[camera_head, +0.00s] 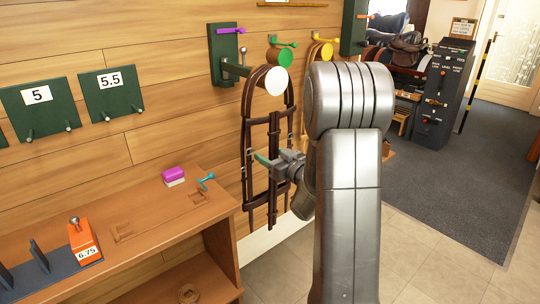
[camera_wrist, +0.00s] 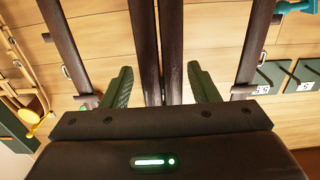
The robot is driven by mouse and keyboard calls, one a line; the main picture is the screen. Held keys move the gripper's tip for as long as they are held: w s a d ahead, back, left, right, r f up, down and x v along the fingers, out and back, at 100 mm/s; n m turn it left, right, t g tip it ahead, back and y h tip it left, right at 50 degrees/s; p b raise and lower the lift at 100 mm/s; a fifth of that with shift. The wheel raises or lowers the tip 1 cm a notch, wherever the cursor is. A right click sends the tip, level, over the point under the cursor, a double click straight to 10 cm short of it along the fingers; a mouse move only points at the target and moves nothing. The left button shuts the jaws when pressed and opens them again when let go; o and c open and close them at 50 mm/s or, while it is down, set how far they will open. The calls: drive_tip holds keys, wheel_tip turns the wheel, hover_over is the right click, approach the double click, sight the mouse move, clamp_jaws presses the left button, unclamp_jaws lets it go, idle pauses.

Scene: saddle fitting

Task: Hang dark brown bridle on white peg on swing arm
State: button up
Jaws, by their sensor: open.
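The dark brown bridle (camera_head: 247,150) hangs against the wooden wall in the head view, its top loop appearing to lie over the white peg (camera_head: 276,81). The peg is on the end of the swing arm (camera_head: 236,69), which reaches out from a dark green wall plate. My gripper (camera_head: 264,158) is open at the middle of the bridle, below the peg. In the wrist view, two dark bridle straps (camera_wrist: 171,45) run between my spread green fingers, with clear gaps on both sides. The forearm hides part of the bridle's right side.
A green peg (camera_head: 280,56) and a yellow peg (camera_head: 322,52) are beside the white peg, with more tack hanging near the yellow one. A wooden bench (camera_head: 120,262) stands at lower left, holding a purple-topped block (camera_head: 173,174). The tiled floor at right is open.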

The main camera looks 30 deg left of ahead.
drive_tip(key=v, duration=1.3)
drive_tip(key=shift+d, duration=0.3)
drive_tip(key=shift+s+a, duration=0.1)
drive_tip(key=x, duration=1.4)
drive_tip(key=shift+s+d+r+p, duration=0.1)
drive_tip(key=shift+d+r+p, duration=0.2)
drive_tip(key=shift+r+p, duration=0.15)
drive_tip(key=shift+f, duration=0.1)
drive_tip(key=shift+f, duration=0.15)
